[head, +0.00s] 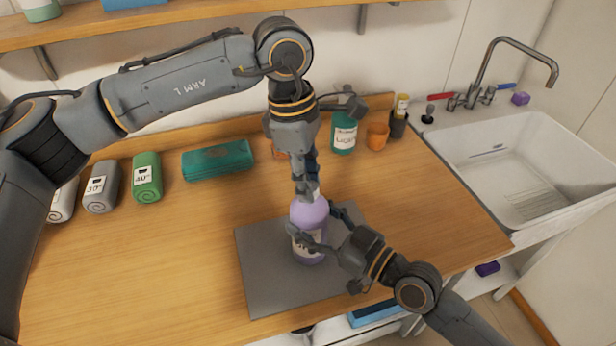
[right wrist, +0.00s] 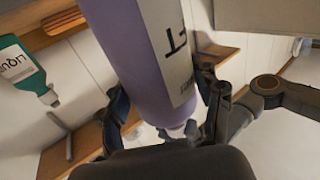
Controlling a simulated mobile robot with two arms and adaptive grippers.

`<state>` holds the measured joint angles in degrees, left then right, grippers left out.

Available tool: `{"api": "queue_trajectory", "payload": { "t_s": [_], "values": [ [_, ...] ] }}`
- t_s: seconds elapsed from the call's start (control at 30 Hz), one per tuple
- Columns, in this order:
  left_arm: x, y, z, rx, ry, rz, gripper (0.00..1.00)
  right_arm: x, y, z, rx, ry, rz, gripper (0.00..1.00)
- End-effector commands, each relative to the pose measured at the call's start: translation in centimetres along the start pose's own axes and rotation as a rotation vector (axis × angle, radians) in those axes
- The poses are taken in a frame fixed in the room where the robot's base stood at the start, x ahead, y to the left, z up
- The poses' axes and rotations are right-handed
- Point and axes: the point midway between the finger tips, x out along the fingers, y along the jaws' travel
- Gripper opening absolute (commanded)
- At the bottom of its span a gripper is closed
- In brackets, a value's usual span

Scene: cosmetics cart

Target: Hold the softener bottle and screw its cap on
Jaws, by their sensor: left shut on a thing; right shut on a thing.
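The purple softener bottle (head: 309,215) stands upright over the grey mat (head: 262,272); its labelled body also fills the middle of the right wrist view (right wrist: 150,60), upside down. My right gripper (head: 322,228) is shut around the bottle's body from the right, one finger on each side. My left gripper (head: 307,188) points straight down above the bottle and is shut on the pale cap (head: 314,194) at its top. The fingers hide most of the cap and neck, so I cannot tell how the cap sits on the thread.
Rolled towels (head: 147,177), a teal case (head: 218,159), a teal pump bottle (head: 344,133) and an orange cup (head: 377,136) stand along the back of the wooden counter (head: 150,270). A white sink (head: 520,165) is at the right. The counter left of the mat is clear.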

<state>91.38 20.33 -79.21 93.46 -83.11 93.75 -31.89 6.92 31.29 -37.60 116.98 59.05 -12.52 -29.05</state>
Motion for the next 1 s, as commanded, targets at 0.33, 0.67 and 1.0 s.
{"api": "queue_trajectory", "payload": {
  "t_s": [0.33, 0.67, 1.0],
  "values": [
    [0.03, 0.21, 0.12, 0.693, -0.001, -0.107, 0.16, -0.01, -0.02, 0.08, 0.000, -0.002, 0.000, 0.00],
    [0.08, 0.28, 0.28, 1.390, 0.000, -0.212, 0.16, -0.01, -0.02, 0.08, -0.001, -0.002, -0.001, 0.00],
    [0.13, 0.22, 0.40, 2.120, 0.002, -0.324, 0.16, -0.01, -0.03, 0.09, -0.001, -0.002, -0.001, 0.00]
  ]
}}
